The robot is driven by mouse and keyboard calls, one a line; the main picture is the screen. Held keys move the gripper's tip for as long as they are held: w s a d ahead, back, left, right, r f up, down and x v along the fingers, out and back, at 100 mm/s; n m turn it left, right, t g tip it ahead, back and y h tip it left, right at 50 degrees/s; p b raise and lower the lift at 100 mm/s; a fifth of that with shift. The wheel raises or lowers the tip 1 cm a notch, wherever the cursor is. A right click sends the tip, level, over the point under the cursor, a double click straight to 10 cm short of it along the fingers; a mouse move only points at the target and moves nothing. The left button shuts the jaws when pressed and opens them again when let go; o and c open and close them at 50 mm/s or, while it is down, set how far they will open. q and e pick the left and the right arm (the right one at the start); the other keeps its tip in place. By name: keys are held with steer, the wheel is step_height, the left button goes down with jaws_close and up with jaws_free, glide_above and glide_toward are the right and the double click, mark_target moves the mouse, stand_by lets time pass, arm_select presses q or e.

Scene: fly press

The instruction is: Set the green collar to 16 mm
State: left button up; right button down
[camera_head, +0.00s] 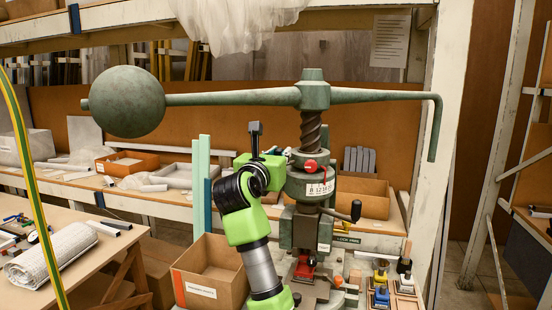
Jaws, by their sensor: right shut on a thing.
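The green fly press stands at the centre, with a threaded screw (311,130) below its long arm (215,98). The green collar (297,187) sits around the lower screw. A white scale plate (320,190) with small marks shows on its front, and a red knob (311,166) is just above the plate. The exact setting is too small to read. My right gripper (286,152) is at the upper left side of the collar, shut on it; its fingertips are mostly hidden by my green wrist. My left gripper is out of view.
A heavy ball (127,101) ends the press arm at left; its bent handle (435,125) hangs at right. A black-knobbed lever (355,211) sticks out below the collar. A cardboard box (211,275) stands at lower left. Small coloured blocks (380,285) stand at lower right.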

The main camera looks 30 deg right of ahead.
steer(key=shift+s+f, duration=0.25)
steer(key=shift+s, duration=0.1)
steer(key=c, duration=1.9)
jaws_free()
steer(key=shift+f, duration=0.1)
steer(key=v, duration=1.2)
